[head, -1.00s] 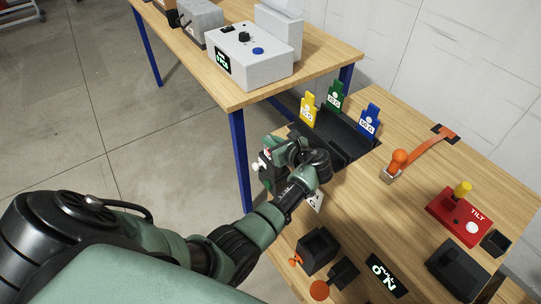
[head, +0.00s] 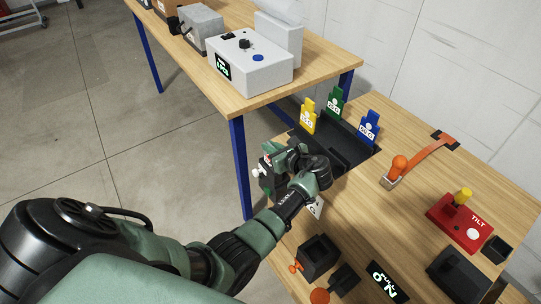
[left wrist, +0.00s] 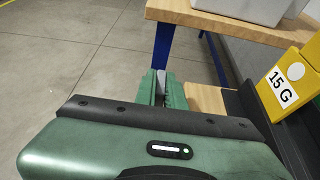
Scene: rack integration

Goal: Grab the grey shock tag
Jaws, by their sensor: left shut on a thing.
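My left gripper (head: 272,166) is at the near left edge of the right-hand table, beside the dark tag rack (head: 360,155). In the left wrist view its green fingers (left wrist: 160,88) are closed on a narrow grey piece (left wrist: 161,84), which I take for the grey shock tag. Most of it is hidden by the fingers and the gripper body. A yellow tag (head: 308,117), a green tag (head: 335,103) and a blue tag (head: 369,127) stand upright in the rack. The yellow tag, marked 15 G, shows close on the right in the left wrist view (left wrist: 290,84).
A white label (head: 316,208) is partly hidden behind my left forearm. An orange-handled strap (head: 400,165), a red TILT box (head: 460,223) and black holders (head: 318,258) are on the same table. Another table with a white box (head: 250,70) stands behind. Open floor lies left.

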